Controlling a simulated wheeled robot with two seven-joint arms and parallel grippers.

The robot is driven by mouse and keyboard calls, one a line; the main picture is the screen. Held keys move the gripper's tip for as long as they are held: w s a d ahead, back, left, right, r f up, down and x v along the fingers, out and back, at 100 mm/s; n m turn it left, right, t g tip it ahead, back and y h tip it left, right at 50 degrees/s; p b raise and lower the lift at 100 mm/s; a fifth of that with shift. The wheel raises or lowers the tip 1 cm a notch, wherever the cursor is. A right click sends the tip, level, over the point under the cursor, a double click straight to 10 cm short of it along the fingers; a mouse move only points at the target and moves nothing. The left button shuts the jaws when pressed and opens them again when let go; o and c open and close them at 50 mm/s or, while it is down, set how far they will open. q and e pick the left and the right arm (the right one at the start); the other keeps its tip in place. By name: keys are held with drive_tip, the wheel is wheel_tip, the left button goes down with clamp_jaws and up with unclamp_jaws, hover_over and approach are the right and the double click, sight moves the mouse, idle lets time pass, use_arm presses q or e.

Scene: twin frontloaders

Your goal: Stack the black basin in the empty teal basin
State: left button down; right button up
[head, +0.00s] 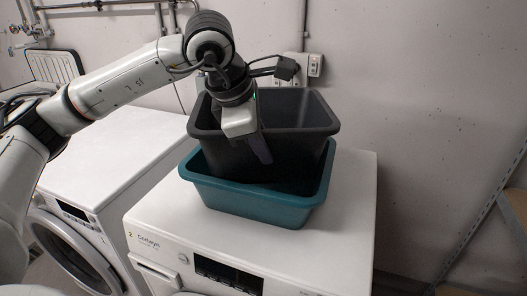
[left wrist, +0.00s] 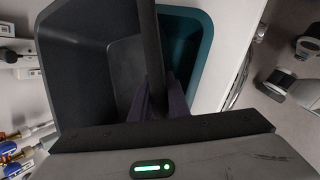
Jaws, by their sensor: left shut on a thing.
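The black basin (head: 300,140) is upright, with its lower part inside the teal basin (head: 255,204) in the head view. Its rim stands well above the teal rim; whether its base touches the teal floor is hidden. The teal basin stands on the right-hand white machine. My left gripper (head: 262,150) is shut on the near wall of the black basin. In the left wrist view the fingers (left wrist: 168,98) straddle the black basin's wall, with the black basin (left wrist: 90,70) to the left and a strip of the teal basin (left wrist: 204,50) to the right. My right gripper is not in view.
The right-hand washing machine (head: 345,215) has free top around the teal basin, mostly to the front and right. A second white machine (head: 120,150) stands to the left with a clear top. The wall with sockets (head: 315,64) is close behind.

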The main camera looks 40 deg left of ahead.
use_arm(q)
drive_tip(key=shift+w+f, duration=0.1)
drive_tip(key=shift+f, duration=0.5)
drive_tip(key=shift+f+b, duration=0.3)
drive_tip(key=shift+b, duration=0.15)
drive_tip(key=c, duration=1.7)
unclamp_jaws()
drive_tip(key=shift+r, duration=0.15)
